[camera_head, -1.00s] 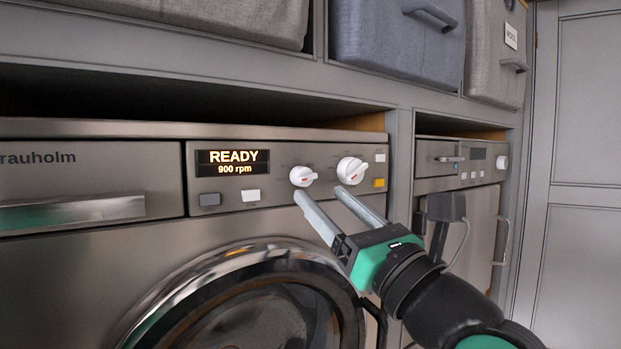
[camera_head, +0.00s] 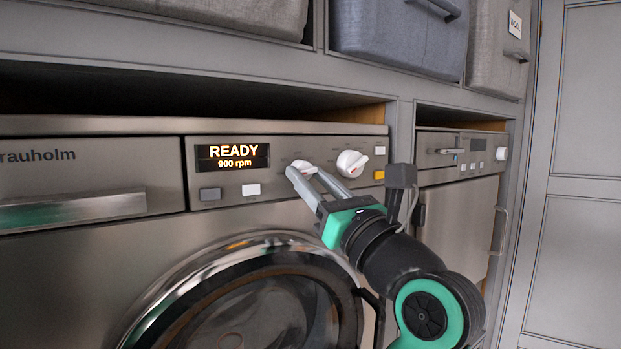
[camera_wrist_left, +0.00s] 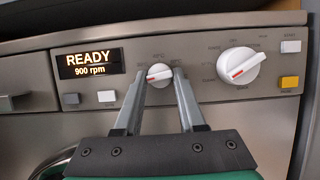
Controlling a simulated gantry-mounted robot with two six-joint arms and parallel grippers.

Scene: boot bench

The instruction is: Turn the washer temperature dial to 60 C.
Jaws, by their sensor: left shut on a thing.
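The small white dial (camera_head: 303,165), ringed by small temperature marks, is on the steel washer's control panel (camera_head: 285,188). It also shows in the wrist view (camera_wrist_left: 159,74), where its red pointer line is on its left side. The marks are too small to read surely. My left gripper (camera_head: 304,172) is shut on this dial, one finger on each side; its fingertips also flank the dial in the wrist view (camera_wrist_left: 160,78). The fingers partly cover the dial in the head view. My right gripper is not in view.
A larger white dial (camera_head: 351,163) is just right of the small one. The display (camera_head: 232,157) reads READY, 900 rpm. Grey and white buttons (camera_head: 251,189) are below it, and a yellow button (camera_head: 379,175) is at the right. The round door (camera_head: 250,300) is below.

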